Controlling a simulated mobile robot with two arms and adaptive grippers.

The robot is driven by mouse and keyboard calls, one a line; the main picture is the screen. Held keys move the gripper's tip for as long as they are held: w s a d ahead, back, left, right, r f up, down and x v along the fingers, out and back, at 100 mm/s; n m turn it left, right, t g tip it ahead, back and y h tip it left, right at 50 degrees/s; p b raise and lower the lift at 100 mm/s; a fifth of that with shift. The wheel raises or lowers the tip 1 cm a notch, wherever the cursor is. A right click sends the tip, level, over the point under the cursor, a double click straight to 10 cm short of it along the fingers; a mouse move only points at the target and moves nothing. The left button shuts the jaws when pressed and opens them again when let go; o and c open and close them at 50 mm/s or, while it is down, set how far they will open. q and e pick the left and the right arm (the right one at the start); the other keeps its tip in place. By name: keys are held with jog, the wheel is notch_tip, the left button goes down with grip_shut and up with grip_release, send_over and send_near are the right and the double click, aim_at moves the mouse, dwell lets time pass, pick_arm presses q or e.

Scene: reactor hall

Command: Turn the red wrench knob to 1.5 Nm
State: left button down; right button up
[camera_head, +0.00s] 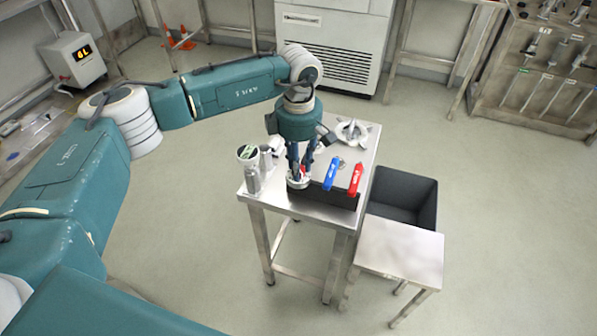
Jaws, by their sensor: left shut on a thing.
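The red wrench (355,179) leans in the black holder (322,196) at the front edge of the steel table. A blue wrench (332,174) leans beside it on the left. My left gripper (298,178) points down at the holder's left end, left of both wrenches and apart from the red one. It is shut on a small round white piece with some red (298,183), mostly hidden by the fingers. The wrench settings are too small to read. My right gripper is out of view.
On the steel table (285,203), a white-topped round device (247,153) and metal cylinders stand at left, and a metal fixture (352,132) at the back. A black bin (400,190) and a low steel table (398,249) stand right. The floor in front is clear.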

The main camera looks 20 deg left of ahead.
pick_arm(q)
jog(key=shift+m+b, duration=1)
jog(key=shift+m, duration=0.4)
jog(key=c, duration=1.4)
grip_release()
notch_tip(320, 180, up, 12)
